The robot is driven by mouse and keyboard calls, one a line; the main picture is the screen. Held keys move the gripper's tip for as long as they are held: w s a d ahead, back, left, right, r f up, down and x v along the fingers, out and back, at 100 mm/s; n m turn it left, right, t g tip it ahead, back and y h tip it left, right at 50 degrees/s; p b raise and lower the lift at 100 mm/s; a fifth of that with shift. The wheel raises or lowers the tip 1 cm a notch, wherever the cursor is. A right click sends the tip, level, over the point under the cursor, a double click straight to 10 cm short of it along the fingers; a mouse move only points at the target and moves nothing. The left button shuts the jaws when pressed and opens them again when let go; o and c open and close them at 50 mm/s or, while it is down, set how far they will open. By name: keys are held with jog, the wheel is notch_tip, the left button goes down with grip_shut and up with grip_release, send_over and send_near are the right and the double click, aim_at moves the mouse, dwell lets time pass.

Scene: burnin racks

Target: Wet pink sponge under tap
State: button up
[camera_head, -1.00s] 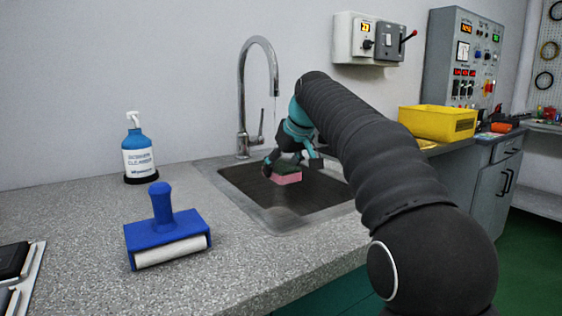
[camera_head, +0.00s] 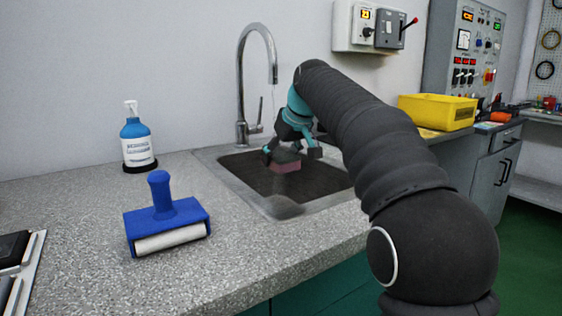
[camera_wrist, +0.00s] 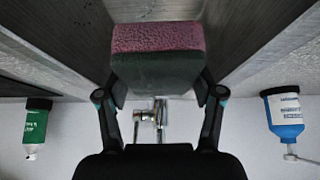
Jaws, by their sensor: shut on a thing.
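The pink sponge (camera_head: 286,166) has a dark green scouring side. My gripper (camera_head: 290,154) is shut on it and holds it over the dark sink basin (camera_head: 325,182). In the wrist view the sponge (camera_wrist: 158,42) sits between the two fingers, pink edge outermost. The chrome tap (camera_head: 242,85) arches from the back left of the sink. A thin, faint stream shows under its spout, and its lower end is hidden by my arm. I cannot tell whether it touches the sponge. The tap base also shows in the wrist view (camera_wrist: 158,115).
A blue cleaner bottle (camera_head: 137,143) and a blue roller (camera_head: 165,218) stand on the counter left of the sink. A yellow bin (camera_head: 437,112) is at the right. A blurred grey patch (camera_head: 284,207) lies at the sink's front rim.

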aim_at(277, 165)
jog(key=shift+s+a+b, duration=0.15)
jog(key=shift+s+b, duration=0.7)
jog(key=shift+s, duration=0.85)
jog(key=shift+s+a+b, duration=0.15)
jog(key=shift+s+b, duration=0.7)
jog(key=shift+s, duration=0.85)
jog(key=shift+s+a+r+p, duration=0.1)
jog(key=shift+s+r+p, duration=0.35)
jog(key=shift+s+r, duration=0.7)
jog(key=shift+s+a+r+p, duration=0.1)
jog(key=shift+s+r+p, duration=0.35)
jog(key=shift+s+r, duration=0.65)
